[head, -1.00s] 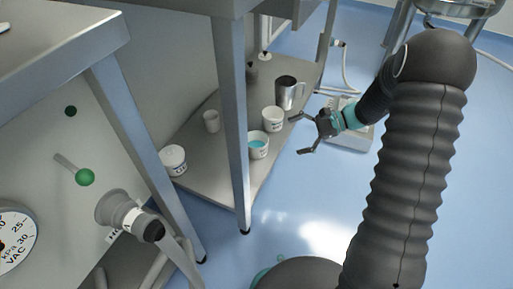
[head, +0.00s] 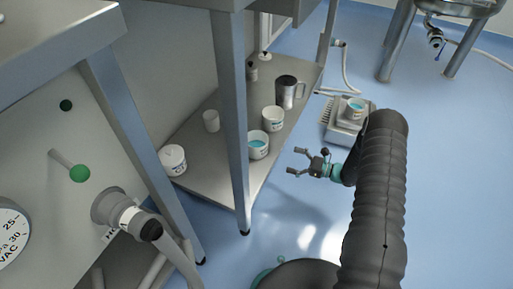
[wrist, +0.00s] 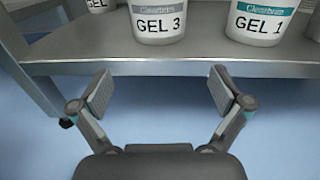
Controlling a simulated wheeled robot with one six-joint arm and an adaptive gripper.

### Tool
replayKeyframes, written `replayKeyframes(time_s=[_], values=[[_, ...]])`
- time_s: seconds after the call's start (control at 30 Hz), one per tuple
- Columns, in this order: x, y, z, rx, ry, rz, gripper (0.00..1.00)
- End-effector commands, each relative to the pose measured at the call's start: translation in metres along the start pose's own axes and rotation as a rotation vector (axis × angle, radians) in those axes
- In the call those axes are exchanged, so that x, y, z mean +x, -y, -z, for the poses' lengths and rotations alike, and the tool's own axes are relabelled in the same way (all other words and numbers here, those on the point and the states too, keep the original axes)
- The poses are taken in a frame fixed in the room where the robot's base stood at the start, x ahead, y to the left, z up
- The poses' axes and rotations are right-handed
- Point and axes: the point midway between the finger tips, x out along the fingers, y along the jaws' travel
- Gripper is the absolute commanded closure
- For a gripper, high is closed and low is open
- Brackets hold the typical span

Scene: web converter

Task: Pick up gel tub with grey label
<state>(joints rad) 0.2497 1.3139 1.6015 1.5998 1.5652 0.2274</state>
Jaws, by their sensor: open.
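The tub marked GEL 3 (wrist: 158,22) has a grey label strip. In the wrist view it stands near the shelf's front edge, its top cut off. It appears to be the open tub with blue-green contents (head: 258,147) in the head view. The tub marked GEL 1 (wrist: 262,24), with a teal strip, stands to its right; it seems to be the white tub (head: 273,119) in the head view. My gripper (head: 294,161) is open and empty, outside the shelf and apart from the tubs. Its fingers (wrist: 160,90) appear below the shelf edge in the wrist view.
The metal shelf (head: 215,184) has a leg (head: 238,130) at its front.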

Motion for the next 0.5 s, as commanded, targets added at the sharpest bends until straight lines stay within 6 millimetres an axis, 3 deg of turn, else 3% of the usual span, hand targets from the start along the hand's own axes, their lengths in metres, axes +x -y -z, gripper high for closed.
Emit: replayKeyframes(time_s=[0.2, 0.5], values=[[0.042, -0.002, -0.001, -0.001, 0.000, -0.006, 0.00], [0.066, -0.001, -0.002, -0.002, -0.001, -0.002, 0.00]])
